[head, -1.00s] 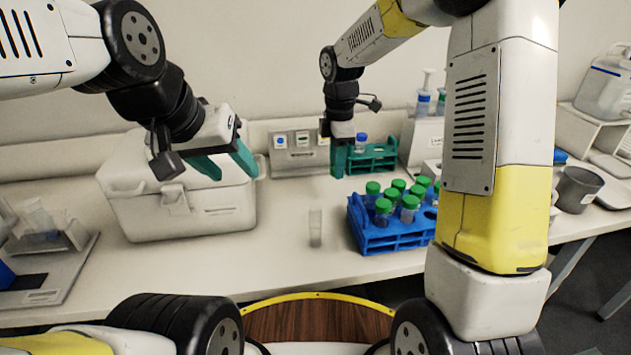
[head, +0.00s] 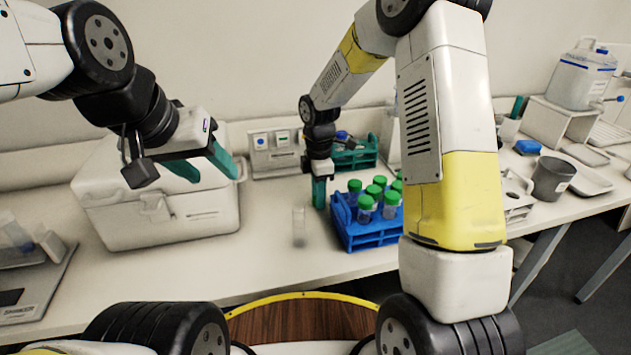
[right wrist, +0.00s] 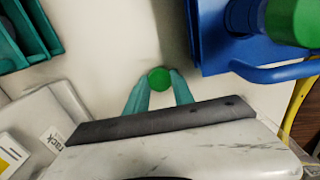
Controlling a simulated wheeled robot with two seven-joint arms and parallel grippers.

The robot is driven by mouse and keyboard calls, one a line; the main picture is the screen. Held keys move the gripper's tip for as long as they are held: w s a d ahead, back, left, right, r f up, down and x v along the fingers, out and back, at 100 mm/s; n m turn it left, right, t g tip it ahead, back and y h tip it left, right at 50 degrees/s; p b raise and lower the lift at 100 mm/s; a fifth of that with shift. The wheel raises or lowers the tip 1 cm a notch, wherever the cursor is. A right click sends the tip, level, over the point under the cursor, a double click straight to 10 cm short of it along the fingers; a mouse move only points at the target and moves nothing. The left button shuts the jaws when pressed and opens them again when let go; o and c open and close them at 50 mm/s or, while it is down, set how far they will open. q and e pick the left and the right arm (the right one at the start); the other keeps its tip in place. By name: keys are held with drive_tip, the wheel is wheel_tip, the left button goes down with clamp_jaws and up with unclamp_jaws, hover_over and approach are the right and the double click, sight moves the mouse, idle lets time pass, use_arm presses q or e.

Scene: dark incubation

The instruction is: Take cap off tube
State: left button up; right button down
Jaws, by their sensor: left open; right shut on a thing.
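My right gripper (head: 319,204) points down just left of the blue rack (head: 372,240). In the right wrist view its teal fingers (right wrist: 160,87) are shut on a round green cap (right wrist: 159,78), seen from above. Whether a tube is under this cap is hidden there, and no tube shows below the fingertips in the head view. The blue rack holds several green-capped tubes (head: 365,204). A clear container without a visible cap (head: 299,228) stands upright on the bench, left of the rack. My left gripper (head: 214,176) is open and empty in front of the white box.
The white lidded box (head: 160,205) stands at left. A teal rack (head: 356,156) is behind the blue rack. A grey cup (head: 552,180) and a white tray (head: 590,178) are at right. The bench front between box and blue rack is mostly clear.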

drive_tip(key=c, duration=1.1)
unclamp_jaws()
drive_tip(key=shift+f, duration=0.1)
drive_tip(key=s+d+r+m+t, duration=0.1)
drive_tip(key=s+r+m, duration=0.1)
drive_tip(key=r, duration=0.7)
drive_tip(key=s+d+r+m, duration=0.2)
drive_tip(key=r, duration=0.7)
drive_tip(key=s+d+r+m+t, duration=0.1)
drive_tip(key=s+d+r+m, duration=0.1)
drive_tip(key=s+m, duration=0.3)
drive_tip(key=s+d+r+m+t+y, duration=0.1)
drive_tip(key=s+d+r+m+t, duration=0.1)
drive_tip(key=s+m, duration=0.3)
drive_tip(key=s+d+r+m+t+y, duration=0.1)
drive_tip(key=s+d+r+m+t, duration=0.1)
drive_tip(key=s+m, duration=0.3)
drive_tip(key=shift+s+d+r+m, duration=0.1)
drive_tip(key=shift+s+m, duration=0.05)
drive_tip(key=shift+s, duration=0.9)
drive_tip(key=shift+s+d+m, duration=0.1)
drive_tip(key=shift+s+m, duration=0.05)
drive_tip(key=shift+s, duration=0.85)
